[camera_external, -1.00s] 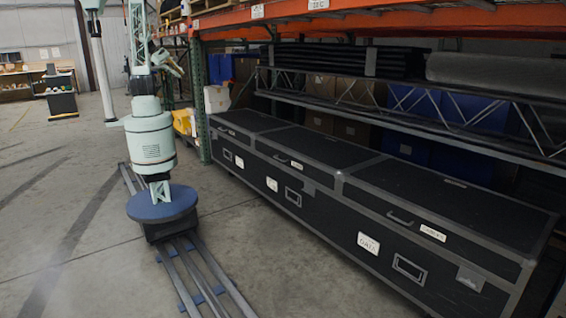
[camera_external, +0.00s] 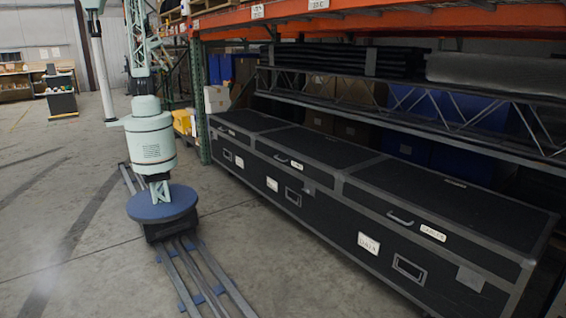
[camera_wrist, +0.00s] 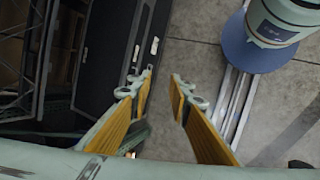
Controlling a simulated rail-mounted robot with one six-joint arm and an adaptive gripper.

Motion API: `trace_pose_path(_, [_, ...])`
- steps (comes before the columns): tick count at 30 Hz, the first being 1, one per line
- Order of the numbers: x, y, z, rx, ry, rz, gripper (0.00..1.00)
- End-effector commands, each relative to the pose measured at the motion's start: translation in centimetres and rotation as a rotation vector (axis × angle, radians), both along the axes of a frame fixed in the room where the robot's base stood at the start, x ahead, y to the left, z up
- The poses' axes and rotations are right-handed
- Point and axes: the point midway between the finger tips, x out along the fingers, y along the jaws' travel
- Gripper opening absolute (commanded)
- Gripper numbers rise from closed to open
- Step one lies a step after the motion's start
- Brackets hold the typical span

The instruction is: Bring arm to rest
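My gripper (camera_wrist: 162,78) shows in the wrist view with its two yellow-padded fingers apart and nothing between them. It points down over the concrete floor beside the black cases. In the external view my pale green arm (camera_external: 150,140) stands upright on its round blue base at the left. Its upper part runs out of the top of the picture, and the gripper cannot be made out clearly there.
Long black cases (camera_external: 300,150) with metal edges line the lower shelf to the right of the rail (camera_external: 196,275). An orange shelf beam (camera_external: 400,22) and a lattice truss (camera_external: 420,112) are above them. The floor (camera_external: 60,220) on the left is clear.

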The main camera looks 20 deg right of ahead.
Motion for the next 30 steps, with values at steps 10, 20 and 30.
trace_pose_path(10, [-3.9, 3.0, 1.7, 0.082, -0.093, -0.040, 0.18])
trace_pose_path(20, [-7.4, 5.8, 2.9, 0.161, -0.180, -0.077, 0.18])
trace_pose_path(30, [-10.9, 8.7, 3.8, 0.244, -0.270, -0.113, 0.18])
